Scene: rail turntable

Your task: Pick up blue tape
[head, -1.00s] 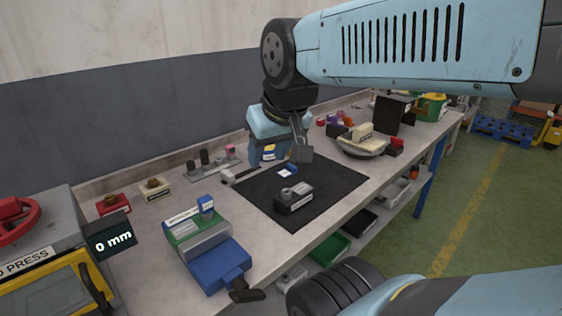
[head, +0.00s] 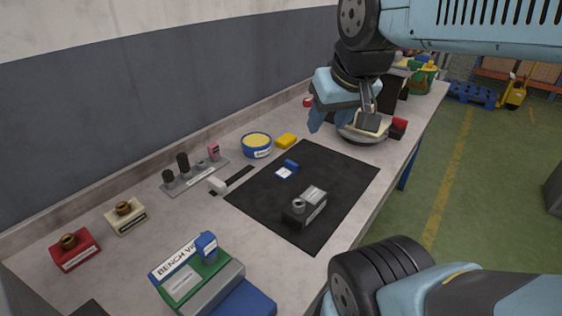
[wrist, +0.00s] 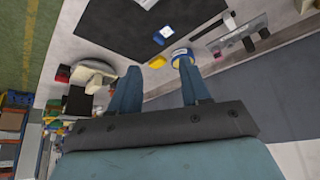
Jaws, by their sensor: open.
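A small blue piece (head: 291,165) with a white label beside it lies on the black mat. A round blue tub (head: 256,146) with a pale yellow top and white label stands behind the mat. I cannot tell which is the blue tape. My gripper (head: 343,119) is open and empty, above the bench near the bowl, right of both. In the wrist view, the blue piece (wrist: 167,32) lies beyond the fingertips of my gripper (wrist: 157,65). There the blue tub (wrist: 181,54) shows by the right fingertip.
A grey device (head: 304,208) stands on the black mat (head: 335,170). A bowl (head: 362,134) holds parts at the right. A pegged rack (head: 195,178) stands left.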

